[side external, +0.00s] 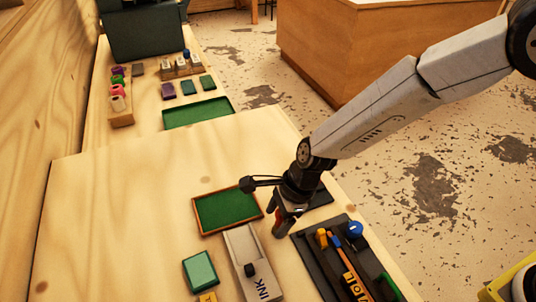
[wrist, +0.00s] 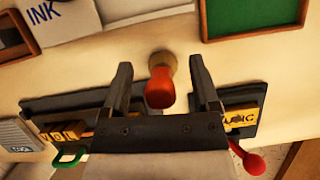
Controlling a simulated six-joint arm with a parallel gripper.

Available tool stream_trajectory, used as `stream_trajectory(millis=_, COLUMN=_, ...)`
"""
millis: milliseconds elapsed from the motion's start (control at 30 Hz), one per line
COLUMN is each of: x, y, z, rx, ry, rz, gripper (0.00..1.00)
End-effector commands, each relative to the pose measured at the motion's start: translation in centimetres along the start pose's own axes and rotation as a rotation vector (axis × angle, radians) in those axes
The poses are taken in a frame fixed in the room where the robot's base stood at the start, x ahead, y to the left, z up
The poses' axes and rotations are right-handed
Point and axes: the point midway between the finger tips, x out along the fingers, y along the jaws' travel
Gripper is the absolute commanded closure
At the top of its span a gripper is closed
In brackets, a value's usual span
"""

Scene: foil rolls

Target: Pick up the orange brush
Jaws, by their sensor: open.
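In the wrist view an orange-red handle (wrist: 160,86) with a tan, rounded end stands between the two fingers of my gripper (wrist: 160,66). The fingers are apart, with a gap on both sides of it. In the side view my gripper (side external: 283,222) is low over the table, with a bit of the orange-red handle (side external: 277,226) showing beside it. The rest is hidden by the fingers. A long, thin orange stick (side external: 345,258) lies in the dark tray (side external: 312,262). I cannot tell for certain which of the two is the brush.
A green framed tray (side external: 225,208), an INK box (side external: 240,245) and a teal pad (side external: 200,270) lie left of my gripper. The table's left part is clear.

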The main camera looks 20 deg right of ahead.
Motion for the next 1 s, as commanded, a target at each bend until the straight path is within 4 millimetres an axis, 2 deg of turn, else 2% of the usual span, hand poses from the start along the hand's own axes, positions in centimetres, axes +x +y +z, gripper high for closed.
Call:
stream_trajectory(millis=233, x=-0.03, y=0.00, z=0.00, rx=0.001, ry=0.000, rz=0.000, gripper=0.22)
stream_trajectory(millis=400, x=-0.04, y=-0.01, z=-0.01, rx=0.001, ry=0.000, rz=0.000, gripper=0.76)
stream_trajectory(millis=467, x=-0.04, y=0.00, z=-0.01, rx=0.001, ry=0.000, rz=0.000, gripper=0.95)
stream_trajectory(millis=500, x=-0.04, y=0.00, z=-0.01, rx=0.001, ry=0.000, rz=0.000, gripper=1.00)
stream_trajectory(millis=1000, x=-0.80, y=-0.04, z=0.37, rx=0.000, ry=-0.003, rz=-0.001, gripper=1.00)
